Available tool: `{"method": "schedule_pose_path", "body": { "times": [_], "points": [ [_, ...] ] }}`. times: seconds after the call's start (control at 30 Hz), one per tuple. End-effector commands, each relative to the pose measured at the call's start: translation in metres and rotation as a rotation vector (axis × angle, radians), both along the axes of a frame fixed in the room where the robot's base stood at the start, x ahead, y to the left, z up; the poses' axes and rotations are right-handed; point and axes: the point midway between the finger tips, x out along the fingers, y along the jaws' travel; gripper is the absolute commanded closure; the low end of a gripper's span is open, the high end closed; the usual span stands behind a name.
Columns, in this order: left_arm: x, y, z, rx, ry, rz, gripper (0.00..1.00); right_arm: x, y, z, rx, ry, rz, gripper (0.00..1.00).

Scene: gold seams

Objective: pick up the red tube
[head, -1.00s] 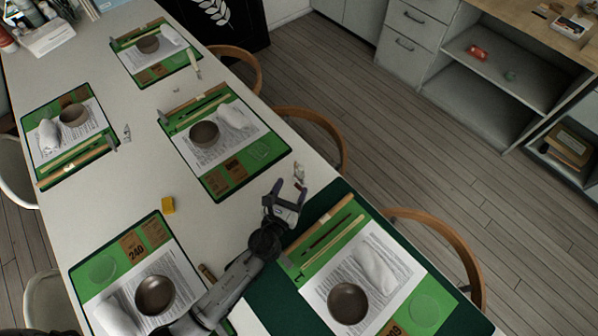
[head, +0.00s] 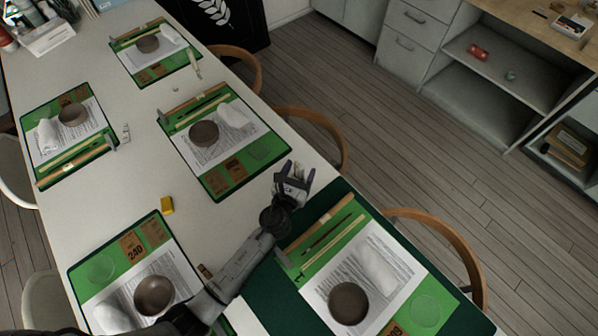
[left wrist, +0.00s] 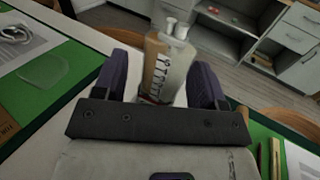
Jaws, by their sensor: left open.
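My left gripper (head: 294,182) is open at the right edge of the white table, in the gap between two place settings. In the left wrist view, a clear, white-capped double tube (left wrist: 168,65) stands between its two purple fingers. One half of the tube looks orange-brown, the other pale, with dark markings along the middle. The fingers are on both sides of it with some gap at the right; contact at the left cannot be told. In the head view the tube is largely hidden by the gripper. No clearly red tube shows. My right gripper is not in view.
A green place mat (head: 290,312) with a brown bowl (head: 348,302) lies right of my arm. Another small tube-like item (head: 126,132) stands farther left. A red object (head: 478,52) lies on the shelf. Wooden chairs (head: 440,232) line the right edge.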

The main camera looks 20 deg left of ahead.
Motion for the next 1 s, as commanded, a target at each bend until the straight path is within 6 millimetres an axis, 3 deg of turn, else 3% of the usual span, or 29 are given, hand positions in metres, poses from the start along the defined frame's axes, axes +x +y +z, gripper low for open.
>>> {"method": "schedule_pose_path", "body": {
  "times": [0.07, 0.57, 1.0],
  "points": [
    [0.000, 0.000, 0.000, 0.000, 0.000, 0.000, 0.41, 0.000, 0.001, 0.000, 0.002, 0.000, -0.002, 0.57],
    [0.000, 0.000, 0.000, 0.000, 0.000, 0.000, 0.89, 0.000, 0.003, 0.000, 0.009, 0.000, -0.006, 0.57],
    [0.000, 0.000, 0.012, 0.001, -0.002, 0.000, 0.89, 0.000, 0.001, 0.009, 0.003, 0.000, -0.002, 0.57]
  ]
}}
